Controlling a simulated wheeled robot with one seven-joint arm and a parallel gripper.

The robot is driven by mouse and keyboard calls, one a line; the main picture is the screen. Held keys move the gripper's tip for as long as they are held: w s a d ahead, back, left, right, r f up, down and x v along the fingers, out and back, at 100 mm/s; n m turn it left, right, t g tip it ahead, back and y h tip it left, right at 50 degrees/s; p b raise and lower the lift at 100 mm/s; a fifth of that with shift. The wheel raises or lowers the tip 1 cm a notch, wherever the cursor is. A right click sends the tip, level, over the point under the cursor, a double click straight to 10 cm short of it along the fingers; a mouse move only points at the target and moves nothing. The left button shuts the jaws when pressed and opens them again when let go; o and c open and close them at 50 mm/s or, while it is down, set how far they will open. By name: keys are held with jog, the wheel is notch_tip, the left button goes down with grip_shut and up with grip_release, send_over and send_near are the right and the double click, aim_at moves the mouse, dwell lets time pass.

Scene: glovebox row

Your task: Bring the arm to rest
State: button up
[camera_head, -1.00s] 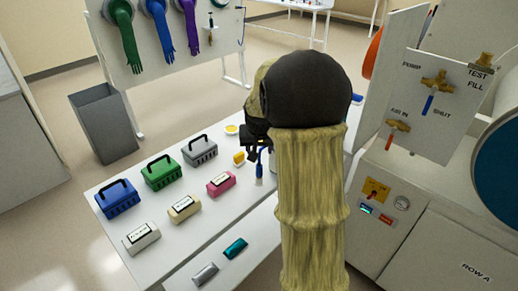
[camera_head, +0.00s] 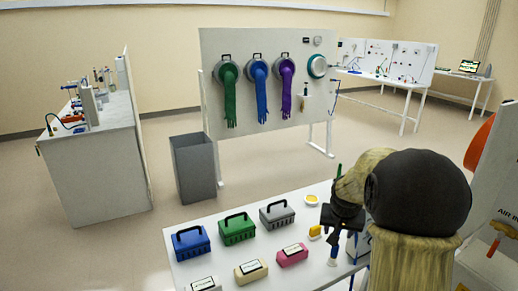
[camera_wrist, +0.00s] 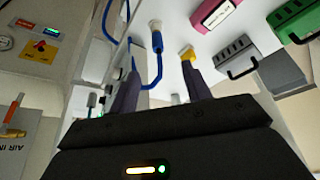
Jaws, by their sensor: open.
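My gripper (camera_head: 338,235) is at the right part of the white table, its dark body just right of a small yellow block. In the wrist view my gripper (camera_wrist: 162,85) has its two dark fingers apart, with nothing held between them. Beyond the fingers are a blue-sleeved connector (camera_wrist: 157,42) with a blue tube and the yellow block (camera_wrist: 187,54). My arm, in a tan sleeve with a black round joint, fills the lower right of the head view and hides the table's right end.
The table (camera_head: 225,208) bears blue (camera_head: 191,243), green (camera_head: 237,230) and grey (camera_head: 277,215) cases, with pink (camera_head: 292,256) and beige (camera_head: 251,271) boxes in front. A grey bin (camera_head: 194,168) and a glove panel (camera_head: 262,120) stand behind. A valve panel (camera_head: 500,225) is close at right.

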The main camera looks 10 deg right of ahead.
jog(key=s+a+n+g+y+p, duration=0.1)
jog(key=s+a+n, duration=0.1)
jog(key=s+a, duration=0.5)
jog(key=s+a+f+n+y+p, duration=0.1)
jog(key=s+a+n+p, duration=0.1)
jog(key=s+a, duration=0.5)
jog(key=s, duration=0.6)
jog(key=shift+s+f+n+g, duration=0.15)
jog(key=shift+n+g, duration=0.25)
jog(key=shift+a, duration=0.1)
